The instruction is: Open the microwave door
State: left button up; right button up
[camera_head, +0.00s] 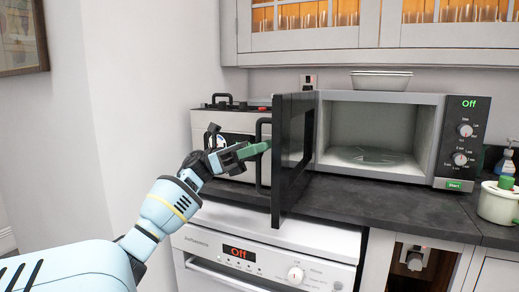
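The microwave (457,150) stands on the dark counter, its panel reading "Off". Its dark door (294,150) is swung wide open on the left side, out toward me, so the lit, empty cavity (370,128) with a glass turntable (368,156) shows. A black bar handle (262,128) is on the door's outer, left-facing side. My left gripper (256,149) reaches in from the left with its green fingers at the handle. Whether the fingers are closed around the bar or only touch it, I cannot tell. My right gripper is not in view.
A silver and black appliance (232,122) stands on the counter behind the door and my gripper. A dish (381,80) sits on the microwave. A white pot (498,202) is at the right. A dishwasher (262,262) is below. Bare counter (390,207) lies before the microwave.

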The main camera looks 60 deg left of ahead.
pick_arm(q)
jog(key=o, duration=0.3)
jog(key=v, duration=0.8)
jog(key=shift+b, duration=0.4)
jog(key=shift+d, duration=0.1)
